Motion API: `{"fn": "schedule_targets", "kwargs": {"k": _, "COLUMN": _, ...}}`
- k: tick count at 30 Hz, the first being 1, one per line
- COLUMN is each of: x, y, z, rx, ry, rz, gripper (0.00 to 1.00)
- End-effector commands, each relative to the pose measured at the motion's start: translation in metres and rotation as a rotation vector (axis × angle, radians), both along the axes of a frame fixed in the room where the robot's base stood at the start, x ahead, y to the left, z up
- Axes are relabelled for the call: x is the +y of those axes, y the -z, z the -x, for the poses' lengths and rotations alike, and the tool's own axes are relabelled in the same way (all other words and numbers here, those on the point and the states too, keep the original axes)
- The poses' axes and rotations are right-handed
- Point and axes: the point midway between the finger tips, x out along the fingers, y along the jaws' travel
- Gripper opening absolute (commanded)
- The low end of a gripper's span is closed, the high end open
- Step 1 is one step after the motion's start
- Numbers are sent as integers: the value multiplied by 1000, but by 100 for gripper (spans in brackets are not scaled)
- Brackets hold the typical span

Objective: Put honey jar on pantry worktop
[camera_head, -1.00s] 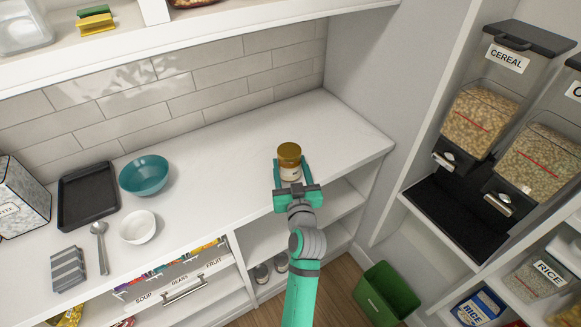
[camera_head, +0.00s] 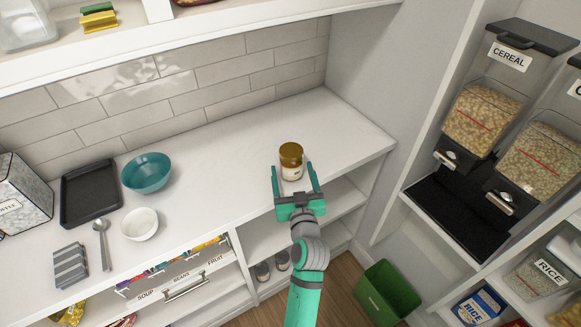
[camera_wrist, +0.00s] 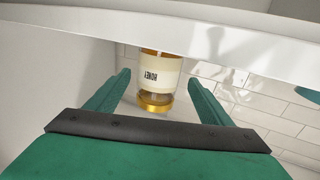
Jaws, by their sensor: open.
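The honey jar (camera_head: 291,161) stands upright on the white worktop (camera_head: 232,150), near its front edge on the right part. It has a gold-brown lid and a pale label. In the wrist view the jar (camera_wrist: 158,78) appears upside down, with the word HONEY on its label. My gripper (camera_head: 295,180) is open, its green fingers on either side and just short of the jar. In the wrist view the jar shows beyond and between the fingertips, with gaps on both sides. I see no finger touching it.
A teal bowl (camera_head: 146,172), a white bowl (camera_head: 140,224), a black tray (camera_head: 90,194), a spoon (camera_head: 102,240) and a folded striped cloth (camera_head: 71,266) lie on the left of the worktop. Space around the jar is clear. Cereal dispensers (camera_head: 482,112) stand at the right.

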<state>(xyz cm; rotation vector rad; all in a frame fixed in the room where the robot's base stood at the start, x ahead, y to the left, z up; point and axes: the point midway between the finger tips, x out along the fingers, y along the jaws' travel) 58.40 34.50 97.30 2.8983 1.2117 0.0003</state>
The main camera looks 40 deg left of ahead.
Motion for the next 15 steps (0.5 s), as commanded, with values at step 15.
{"fn": "schedule_targets", "kwargs": {"k": 15, "x": -61, "y": 0, "z": 60, "rx": 0, "ry": 1, "rz": 0, "gripper": 74}}
